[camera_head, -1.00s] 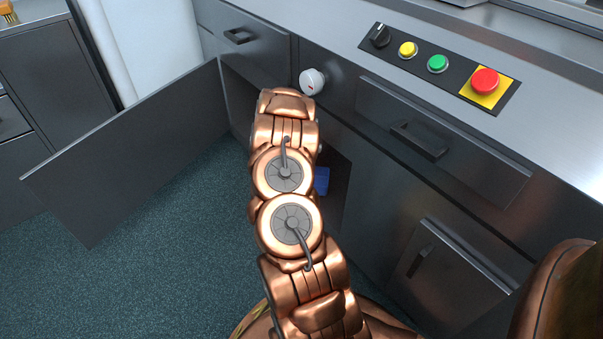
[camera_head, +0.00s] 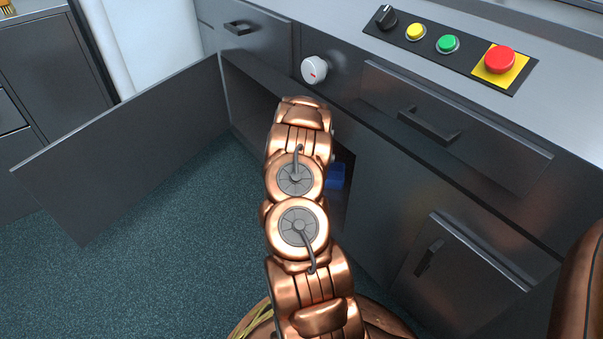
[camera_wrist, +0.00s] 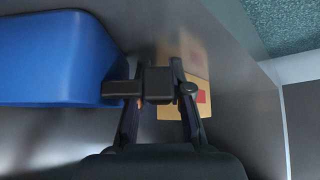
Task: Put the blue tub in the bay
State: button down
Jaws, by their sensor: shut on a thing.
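The blue tub (camera_wrist: 55,60) fills the upper left of the wrist view, with a dark block at its right side. My gripper (camera_wrist: 158,86) is shut on that dark block, which appears to be the tub's handle. In the head view a small blue part of the tub (camera_head: 336,176) shows to the right of my copper arm, at the open cupboard. The arm hides my gripper and most of the tub there. The open cupboard (camera_head: 250,92) under the counter appears to be the bay; its inside is mostly hidden.
The open cupboard door (camera_head: 125,160) juts out to the left. A white knob (camera_head: 315,69) sits above the opening, and a drawer (camera_head: 455,125) is to its right. A tan patch with a red mark (camera_wrist: 190,78) lies beyond my fingers. The floor at left is clear.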

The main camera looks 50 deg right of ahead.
jog(key=c, duration=1.1)
grip_release()
